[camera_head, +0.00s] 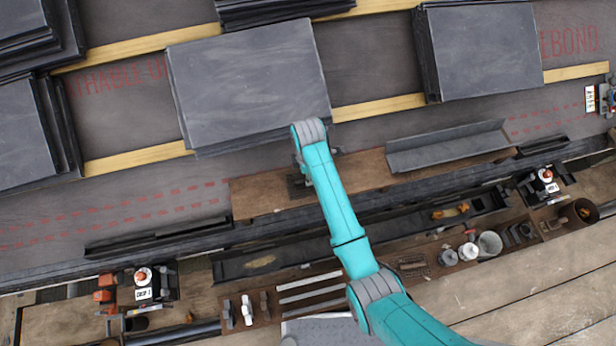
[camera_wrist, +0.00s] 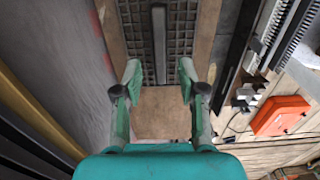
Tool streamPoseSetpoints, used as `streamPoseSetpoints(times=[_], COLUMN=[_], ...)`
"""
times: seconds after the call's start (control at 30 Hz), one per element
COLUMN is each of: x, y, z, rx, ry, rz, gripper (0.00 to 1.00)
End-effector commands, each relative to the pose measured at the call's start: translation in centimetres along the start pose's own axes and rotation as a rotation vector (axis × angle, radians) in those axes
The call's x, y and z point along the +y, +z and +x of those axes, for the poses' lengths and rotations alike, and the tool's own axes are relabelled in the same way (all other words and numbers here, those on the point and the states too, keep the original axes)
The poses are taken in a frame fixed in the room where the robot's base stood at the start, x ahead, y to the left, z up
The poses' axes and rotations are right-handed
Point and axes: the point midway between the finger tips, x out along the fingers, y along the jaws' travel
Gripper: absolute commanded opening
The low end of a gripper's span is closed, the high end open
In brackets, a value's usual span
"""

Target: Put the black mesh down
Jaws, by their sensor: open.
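The black mesh (camera_wrist: 182,30) lies flat on a brown wooden board (camera_wrist: 160,112) in the wrist view, with a dark grey bar (camera_wrist: 159,40) along its middle. My gripper (camera_wrist: 159,72) is open, its two green fingers apart on either side of the mesh's near end and not closed on the bar. In the head view my gripper is mostly hidden under the teal arm. A small dark part that looks like the mesh (camera_head: 297,188) shows beside it on the board (camera_head: 255,195); the rest is hidden.
A stack of dark slates (camera_head: 250,85) lies up-slope of my arm, with another stack (camera_head: 485,50) to the right. A grey metal trough (camera_head: 447,147) lies right of my gripper. Below are a gutter and a tool tray (camera_head: 270,310). An orange case (camera_wrist: 280,115) shows at right in the wrist view.

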Motion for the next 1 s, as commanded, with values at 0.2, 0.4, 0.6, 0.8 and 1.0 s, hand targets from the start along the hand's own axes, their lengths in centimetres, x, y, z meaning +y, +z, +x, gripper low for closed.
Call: streamPoseSetpoints(times=[0.2,0.4,0.6,0.8,1.0], x=[0.1,0.1,0.0,0.0,0.0], y=[0.0,0.0,0.0,0.0,0.0], z=[-4.4,-7.0,-7.8,-7.8,-7.8], rx=[0.000,0.000,0.000,0.000,0.000], ry=[0.003,0.002,-0.001,-0.001,0.000], rz=[0.000,-0.001,-0.001,-0.001,-0.001], gripper=[0.41,0.41,0.41,0.41,0.41])
